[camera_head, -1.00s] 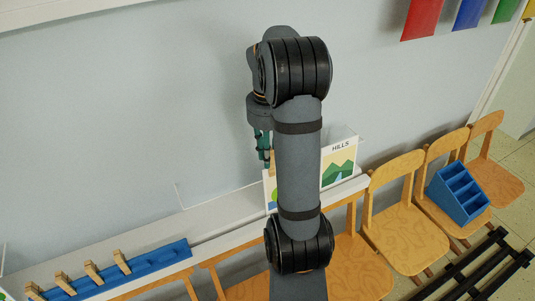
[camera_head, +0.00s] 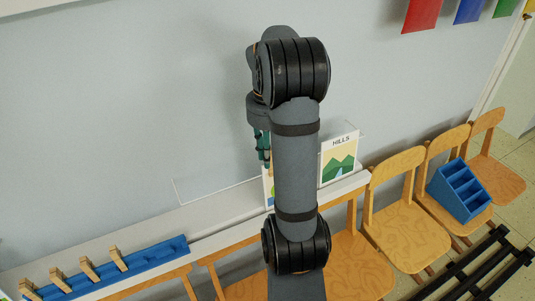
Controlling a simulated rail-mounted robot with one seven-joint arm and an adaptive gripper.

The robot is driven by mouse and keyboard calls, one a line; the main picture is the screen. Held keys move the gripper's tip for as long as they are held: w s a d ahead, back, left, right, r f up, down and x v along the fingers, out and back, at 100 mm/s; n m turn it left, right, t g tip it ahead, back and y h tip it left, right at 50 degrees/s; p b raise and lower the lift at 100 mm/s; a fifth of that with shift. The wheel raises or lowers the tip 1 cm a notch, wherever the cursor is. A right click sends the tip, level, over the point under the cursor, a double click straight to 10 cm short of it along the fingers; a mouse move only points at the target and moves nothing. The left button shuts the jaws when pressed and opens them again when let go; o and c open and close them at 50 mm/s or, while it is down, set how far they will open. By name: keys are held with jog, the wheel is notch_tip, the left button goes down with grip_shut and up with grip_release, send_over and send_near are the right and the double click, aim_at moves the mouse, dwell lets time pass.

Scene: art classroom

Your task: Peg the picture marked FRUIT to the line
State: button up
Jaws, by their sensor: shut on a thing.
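My gripper (camera_head: 262,148) hangs from the arm's wrist, left of the forearm and in front of the wall. The HILLS picture (camera_head: 339,162) stands upright to the right of my arm. Several wooden pegs (camera_head: 88,268) sit upright on a blue rack (camera_head: 150,257) at lower left. I cannot make out the line.
A white ledge (camera_head: 215,222) runs along the wall, with a clear thin panel around the pictures. Wooden chairs (camera_head: 405,236) stand below and to the right; one holds a blue stepped box (camera_head: 460,190). Coloured flags (camera_head: 421,13) hang at top right. The wall at left is bare.

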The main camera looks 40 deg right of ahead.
jog(key=o, duration=0.9)
jog(key=shift+s+f, duration=0.1)
jog(key=shift+f, duration=0.05)
jog(key=shift+o, duration=0.8)
jog(key=shift+o, duration=0.9)
jog(key=shift+r, duration=0.2)
jog(key=shift+r+p, duration=2.65)
jog(key=shift+r, duration=0.75)
jog(key=shift+r, duration=0.1)
